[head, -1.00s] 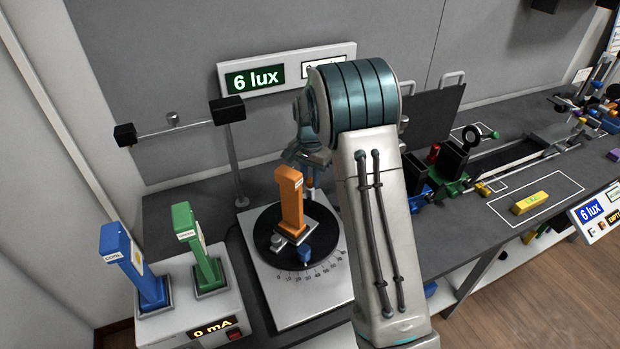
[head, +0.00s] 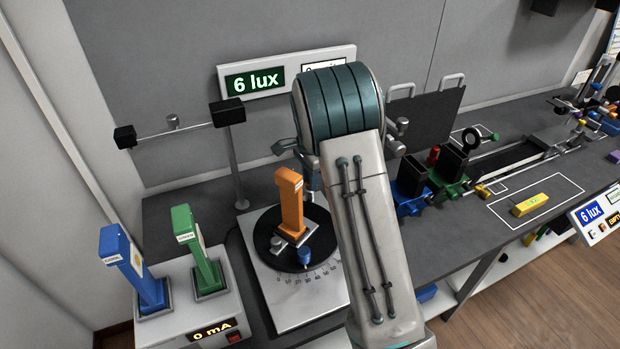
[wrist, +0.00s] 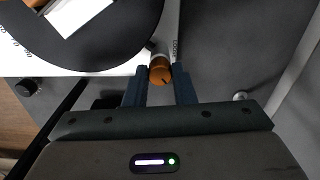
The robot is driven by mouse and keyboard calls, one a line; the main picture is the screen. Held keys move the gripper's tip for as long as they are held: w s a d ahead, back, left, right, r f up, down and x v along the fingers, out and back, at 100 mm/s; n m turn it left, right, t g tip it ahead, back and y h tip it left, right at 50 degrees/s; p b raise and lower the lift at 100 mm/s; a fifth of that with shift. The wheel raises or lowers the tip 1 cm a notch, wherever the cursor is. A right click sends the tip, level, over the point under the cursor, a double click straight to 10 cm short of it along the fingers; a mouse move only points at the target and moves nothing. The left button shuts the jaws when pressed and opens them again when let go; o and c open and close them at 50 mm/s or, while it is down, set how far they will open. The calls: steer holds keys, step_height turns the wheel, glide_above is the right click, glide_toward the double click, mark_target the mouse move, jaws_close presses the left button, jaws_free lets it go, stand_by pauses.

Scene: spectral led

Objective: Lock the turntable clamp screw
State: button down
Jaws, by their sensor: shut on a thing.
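The turntable is a black disc (head: 322,250) with a degree scale, on a pale base plate (head: 285,305). An orange post (head: 291,203) stands upright in a holder on the disc, with a small blue knob (head: 305,257) beside it. In the wrist view, the clamp screw's orange-brown knob (wrist: 160,71), with a dark mark on its face, sits at the plate's edge by a small printed label. My gripper (wrist: 160,84) is shut on this knob, one dark finger on each side. In the head view my arm hides the gripper and the knob.
Blue (head: 130,265) and green (head: 196,248) posts stand in a white unit (head: 190,325) reading 0 mA at left. A metal stand (head: 237,160) rises behind the turntable. A dark panel (head: 425,122) and optical mounts (head: 430,185) crowd the bench right of my arm.

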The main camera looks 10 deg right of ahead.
steer(key=c, duration=1.2)
jaws_free()
step_height(320, 180, up, 14)
steer(key=shift+b, duration=0.4)
steer(key=shift+f, duration=0.1)
